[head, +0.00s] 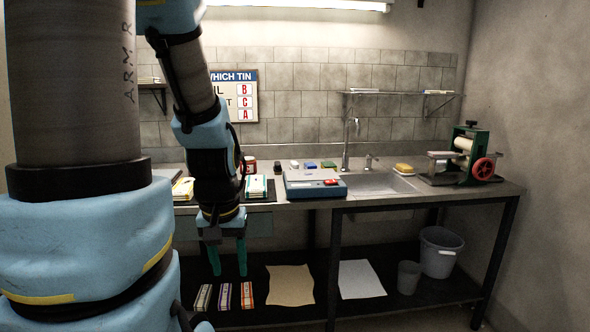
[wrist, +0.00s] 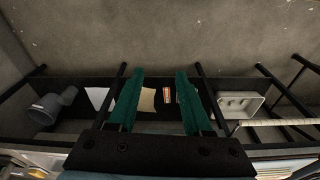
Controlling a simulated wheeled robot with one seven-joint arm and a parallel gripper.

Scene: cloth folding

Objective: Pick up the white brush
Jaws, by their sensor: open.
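A small white item (head: 294,164) stands at the back of the bench top, behind the blue scale-like device. It may be the white brush, but it is too small to tell. A small blue item (head: 309,165) and a green item (head: 328,164) stand to its right. My gripper (head: 228,266) points down in front of the bench, below the bench top and to the left of the white item. Its green fingers are apart with nothing between them. The wrist view also shows my gripper (wrist: 160,76) open, and no brush can be made out there.
The bench (head: 430,201) carries a blue device (head: 315,184), a sink (head: 375,184) with a tap and a green press (head: 470,150). The lower shelf holds several packets, a tan sheet (head: 290,285), a white sheet (head: 360,279) and a bucket (head: 440,253). The wrist view shows a white tray (wrist: 240,103).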

